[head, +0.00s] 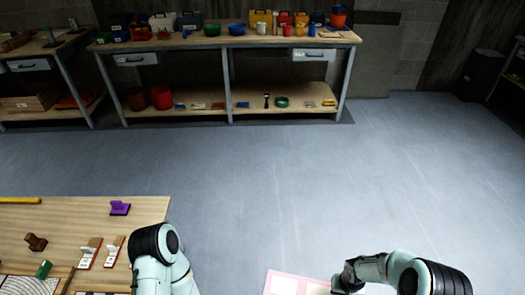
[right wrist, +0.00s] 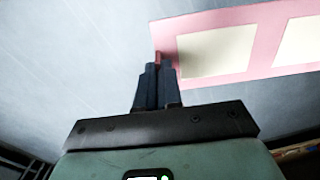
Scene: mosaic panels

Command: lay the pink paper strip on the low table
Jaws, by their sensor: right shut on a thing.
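The pink paper strip (head: 301,287) bears cream rectangles and shows at the bottom edge of the head view, partly cut off. My right gripper (head: 338,285) is at its right end. In the right wrist view the right gripper (right wrist: 160,68) is shut on an edge of the strip (right wrist: 265,45), which stretches off to the right above the floor. A low wooden table (head: 85,212) is at the lower left of the head view, to the left of the strip. My left arm reaches beside its right edge; its gripper is out of frame.
A loaded workbench (head: 205,42) stands at the back. The grey floor (head: 270,180) between is clear.

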